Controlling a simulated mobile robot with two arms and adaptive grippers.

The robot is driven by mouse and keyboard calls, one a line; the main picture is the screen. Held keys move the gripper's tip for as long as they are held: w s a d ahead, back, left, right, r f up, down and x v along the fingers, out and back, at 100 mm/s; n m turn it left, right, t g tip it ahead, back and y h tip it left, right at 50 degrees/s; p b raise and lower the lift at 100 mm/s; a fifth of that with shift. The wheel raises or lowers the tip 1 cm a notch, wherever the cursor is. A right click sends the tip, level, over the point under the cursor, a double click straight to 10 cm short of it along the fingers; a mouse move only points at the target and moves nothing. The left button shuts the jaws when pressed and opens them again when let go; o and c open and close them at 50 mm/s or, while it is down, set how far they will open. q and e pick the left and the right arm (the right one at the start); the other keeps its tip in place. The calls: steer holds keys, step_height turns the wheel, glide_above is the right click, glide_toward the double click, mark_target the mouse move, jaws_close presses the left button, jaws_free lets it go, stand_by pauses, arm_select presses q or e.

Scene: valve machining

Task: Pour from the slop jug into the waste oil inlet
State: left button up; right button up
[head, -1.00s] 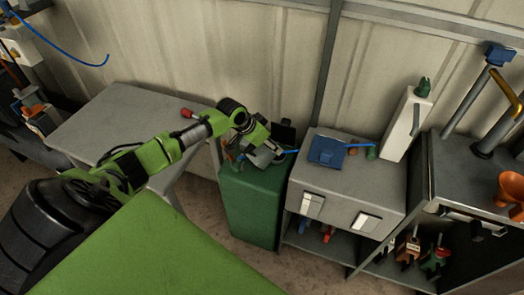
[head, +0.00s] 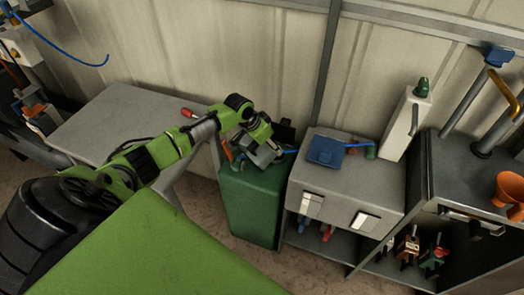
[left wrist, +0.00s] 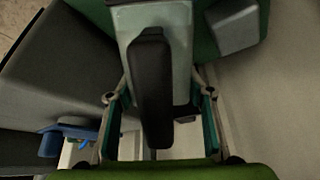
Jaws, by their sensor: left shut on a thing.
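My left gripper (head: 268,156) is above the top of a green cabinet (head: 250,212), beside a grey bench. In the left wrist view, the left gripper's fingers (left wrist: 160,125) are closed around a pale grey vessel (left wrist: 182,35) with a long black handle (left wrist: 152,85), which looks like the slop jug. In the head view the gripper and arm mostly hide the vessel, and I cannot tell its tilt or any liquid. A dark upright part (head: 286,129) stands behind the gripper at the cabinet's back. I cannot make out the waste oil inlet's opening. My right gripper is not in view.
The grey bench (head: 345,185) right of the cabinet holds a blue box (head: 326,151) and small coloured parts. A grey table (head: 105,125) is to the left. The corrugated wall is close behind.

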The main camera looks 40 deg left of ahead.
arm_select(q)
steer(key=shift+r, duration=0.1)
stand_by(0.5)
steer(key=shift+w+r+g+p, duration=0.15)
steer(key=shift+w+g+p, duration=0.05)
steer(key=shift+g+p, duration=0.1)
steer(key=shift+f, duration=0.2)
stand_by(0.5)
steer(key=shift+w+d+r+g, duration=0.1)
steer(key=shift+w+r+g, duration=0.15)
steer(key=shift+g, duration=0.25)
steer(key=shift+y, duration=0.3)
steer(key=shift+f, duration=0.1)
steer(key=shift+s, duration=0.1)
